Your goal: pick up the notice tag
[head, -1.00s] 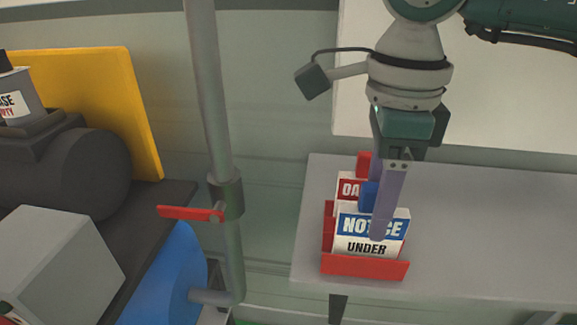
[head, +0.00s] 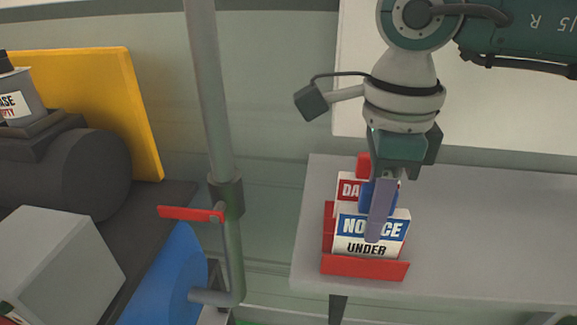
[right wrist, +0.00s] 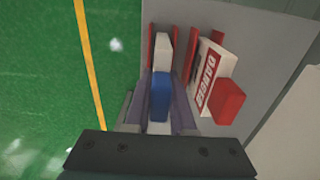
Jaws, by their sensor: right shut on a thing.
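The notice tag (head: 347,240) is a white card with a blue "NOTICE" band and the word "UNDER". It stands upright in a red holder (head: 365,269) on the grey shelf. My right gripper (head: 376,222) comes down from above, one finger in front of the tag's face. In the right wrist view the fingers (right wrist: 160,105) are closed on both sides of the tag's blue top part (right wrist: 160,92). Part of the tag's lettering is hidden behind the finger. My left gripper does not show.
A danger tag with a red top (right wrist: 229,98) stands behind the notice tag in the same holder. The grey shelf (head: 480,230) is clear to the right. A vertical pipe (head: 212,100) with a red valve handle (head: 188,214) stands left of the shelf.

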